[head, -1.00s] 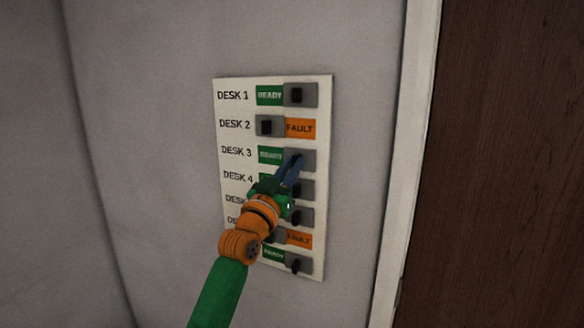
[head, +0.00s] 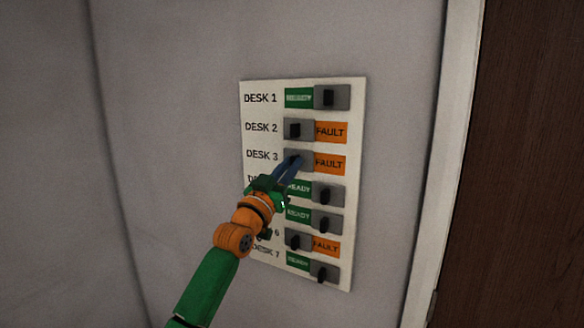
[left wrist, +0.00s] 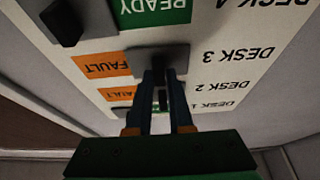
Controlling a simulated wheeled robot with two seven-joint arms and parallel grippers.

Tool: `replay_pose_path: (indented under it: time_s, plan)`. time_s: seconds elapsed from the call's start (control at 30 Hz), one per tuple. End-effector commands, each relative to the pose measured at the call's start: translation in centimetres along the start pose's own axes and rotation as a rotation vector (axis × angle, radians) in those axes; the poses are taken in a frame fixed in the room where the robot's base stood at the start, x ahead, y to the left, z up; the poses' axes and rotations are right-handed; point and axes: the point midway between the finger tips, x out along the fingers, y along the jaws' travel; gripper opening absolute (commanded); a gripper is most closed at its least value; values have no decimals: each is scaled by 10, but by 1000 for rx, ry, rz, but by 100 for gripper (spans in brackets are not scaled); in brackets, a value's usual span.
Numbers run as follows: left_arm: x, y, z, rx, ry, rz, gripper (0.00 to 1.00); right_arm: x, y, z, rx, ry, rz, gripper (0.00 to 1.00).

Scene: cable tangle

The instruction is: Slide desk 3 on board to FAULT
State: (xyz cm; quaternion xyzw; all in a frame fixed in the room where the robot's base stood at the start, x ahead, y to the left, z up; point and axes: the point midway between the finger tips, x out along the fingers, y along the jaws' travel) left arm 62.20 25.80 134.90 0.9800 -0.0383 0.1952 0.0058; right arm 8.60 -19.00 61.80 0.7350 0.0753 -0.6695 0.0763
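The white board (head: 260,112) hangs on the grey wall with a column of desk rows. In the desk 3 row, the orange FAULT label (head: 331,163) shows at the right and the grey slider (head: 307,155) sits at the left. My left gripper (head: 296,163) reaches up from the lower left, its blue fingertips at this slider. In the left wrist view, the fingers (left wrist: 161,85) close narrowly around the dark knob of the desk 3 slider (left wrist: 145,55), with the FAULT label (left wrist: 100,64) beside it. The fingertips partly hide the knob. My right gripper is out of view.
Desk 2 (head: 298,129) and desk 6 also show FAULT. Desk 1 (head: 331,97), desk 4 (head: 325,194), desk 5 and desk 7 show READY. My left arm covers some lower names. A pale frame and dark brown panel (head: 530,170) stand at the right.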

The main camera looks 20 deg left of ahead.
Motion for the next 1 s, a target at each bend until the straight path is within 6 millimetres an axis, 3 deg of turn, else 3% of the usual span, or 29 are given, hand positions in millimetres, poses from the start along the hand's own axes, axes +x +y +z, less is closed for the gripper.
replay_pose_path:
  time_s: [0.03, 0.1, 0.47, 0.83, 1.0]
  plan:
    - [0, -1, -2, 0, 3, -2, 33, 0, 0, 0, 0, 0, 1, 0]
    - [0, -1, -1, 0, 3, -1, 48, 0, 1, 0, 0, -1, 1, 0]
    - [-5, 1, 2, -1, 1, 3, 48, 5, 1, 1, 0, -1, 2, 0]
    - [-61, -2, 5, 0, 3, -1, 48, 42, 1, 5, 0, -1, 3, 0]
    - [-72, -3, 1, -1, 1, -2, 48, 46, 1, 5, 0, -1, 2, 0]
